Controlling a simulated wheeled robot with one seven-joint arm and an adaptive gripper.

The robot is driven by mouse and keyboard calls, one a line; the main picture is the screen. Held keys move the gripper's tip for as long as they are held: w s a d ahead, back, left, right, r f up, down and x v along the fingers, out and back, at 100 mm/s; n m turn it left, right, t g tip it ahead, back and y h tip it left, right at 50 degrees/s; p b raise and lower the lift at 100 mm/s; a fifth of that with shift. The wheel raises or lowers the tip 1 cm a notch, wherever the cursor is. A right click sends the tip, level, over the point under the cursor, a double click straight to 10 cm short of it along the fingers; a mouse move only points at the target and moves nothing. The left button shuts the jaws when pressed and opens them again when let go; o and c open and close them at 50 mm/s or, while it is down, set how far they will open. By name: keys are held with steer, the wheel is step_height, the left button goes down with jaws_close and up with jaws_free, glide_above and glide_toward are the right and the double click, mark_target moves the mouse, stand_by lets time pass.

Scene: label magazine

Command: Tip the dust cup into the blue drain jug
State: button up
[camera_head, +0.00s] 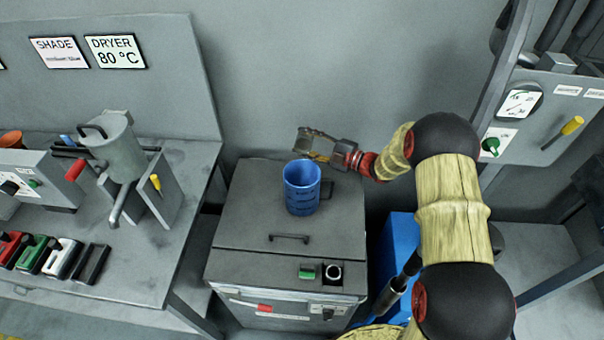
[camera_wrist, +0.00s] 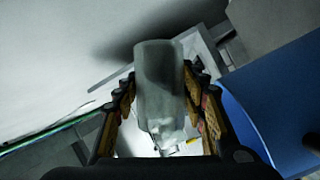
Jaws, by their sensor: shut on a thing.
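The blue drain jug (camera_head: 302,190) stands upright, with its handle to the right, on top of a grey cabinet. My gripper (camera_head: 303,142) is just above and behind the jug's rim in the head view. In the wrist view my gripper (camera_wrist: 158,105) is shut on a greyish, see-through dust cup (camera_wrist: 158,85), held between its two fingers. The large blue surface of the jug (camera_wrist: 275,95) shows close by on the right there. The cup can hardly be made out in the head view. Its tilt and contents I cannot tell.
The grey cabinet (camera_head: 240,225) has a top handle (camera_head: 289,238) and a green button (camera_head: 307,273) at its front. A bench on the left bears a grey hopper (camera_head: 118,150) and several coloured blocks. A blue bin (camera_head: 400,240) stands right of the cabinet, beneath my arm.

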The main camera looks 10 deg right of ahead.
mark_target(306, 145)
steer(key=shift+r+n+y+b, duration=0.3)
steer(key=shift+n+b, duration=0.3)
steer(key=shift+b, duration=0.15)
stand_by(0.3)
steer(key=shift+s+a+r+n+t+b, duration=0.1)
steer(key=shift+s+r+n+t+b, duration=0.1)
steer(key=shift+s+n+b, duration=0.45)
steer(key=shift+s+a+r+n+t+b, duration=0.1)
steer(key=shift+s+r+n+t+b, duration=0.1)
steer(key=shift+b, duration=0.7)
steer(key=shift+s+f+n+y+b, duration=0.2)
steer(key=shift+f+n+y+b, duration=0.4)
steer(key=shift+b, duration=1.95)
steer(key=shift+s+r+n+y+b, duration=0.2)
steer(key=shift+r+n, duration=0.1)
steer(key=shift+n, duration=0.35)
steer(key=shift+s+r+n+y+b, duration=0.1)
steer(key=shift+r+n+y, duration=0.15)
steer(key=shift+n, duration=0.35)
steer(key=shift+s+a+r+n+y, duration=0.1)
steer(key=shift+s+r+n+y, duration=0.15)
steer(key=shift+n, duration=0.45)
steer(key=shift+s+a+r+n+y, duration=0.1)
steer(key=shift+r+n+y, duration=0.15)
steer(key=shift+n, duration=0.45)
steer(key=shift+s+r+n+y, duration=0.2)
steer(key=shift+n+y, duration=0.15)
steer(key=shift+n, duration=0.35)
